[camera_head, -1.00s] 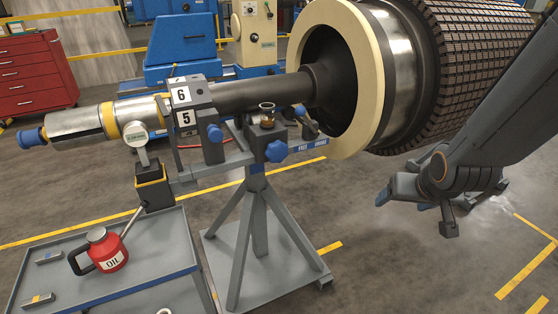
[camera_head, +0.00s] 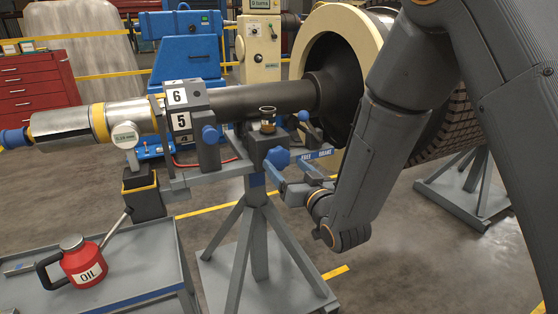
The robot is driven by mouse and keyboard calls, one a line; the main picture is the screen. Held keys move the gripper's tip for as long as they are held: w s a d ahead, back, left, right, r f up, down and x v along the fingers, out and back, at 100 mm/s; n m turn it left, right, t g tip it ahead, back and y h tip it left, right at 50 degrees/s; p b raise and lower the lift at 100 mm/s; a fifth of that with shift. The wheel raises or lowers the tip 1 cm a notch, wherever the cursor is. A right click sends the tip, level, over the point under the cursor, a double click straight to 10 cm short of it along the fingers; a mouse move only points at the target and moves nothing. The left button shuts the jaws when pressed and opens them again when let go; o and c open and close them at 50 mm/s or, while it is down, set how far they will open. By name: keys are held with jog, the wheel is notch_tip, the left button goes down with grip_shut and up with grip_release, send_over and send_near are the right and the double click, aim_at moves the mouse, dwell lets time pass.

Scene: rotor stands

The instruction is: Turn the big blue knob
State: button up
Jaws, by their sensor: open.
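A big blue lobed knob (camera_head: 277,157) sits on the front of the rotor stand (camera_head: 256,192), below a small amber cup. My gripper (camera_head: 288,178) is just below and right of this knob, its fingers spread and pointing left toward it. Nothing shows between the fingers. I cannot tell whether a fingertip touches the knob. A smaller blue knob (camera_head: 210,134) is on the side of the number block to the left. Another small blue knob (camera_head: 303,116) is on a lever near the shaft.
The rotor shaft (camera_head: 262,97) runs above the stand into the large rotor, partly hidden by my arm. A cart (camera_head: 150,262) with a red oil can (camera_head: 83,262) stands at left. Floor at lower right is open.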

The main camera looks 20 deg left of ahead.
aim_at(279, 160)
jog(key=shift+x, duration=2.8)
jog(key=shift+f, duration=0.1)
jog(key=c, duration=1.1)
jog(key=shift+o, duration=0.2)
jog(key=shift+n, duration=0.4)
jog(key=n+b, duration=0.1)
jog(key=n, duration=0.2)
jog(key=shift+n, duration=0.3)
jog(key=shift+s+a+n+b, duration=0.15)
jog(key=shift+n+b, duration=0.6)
jog(key=shift+n, duration=1.45)
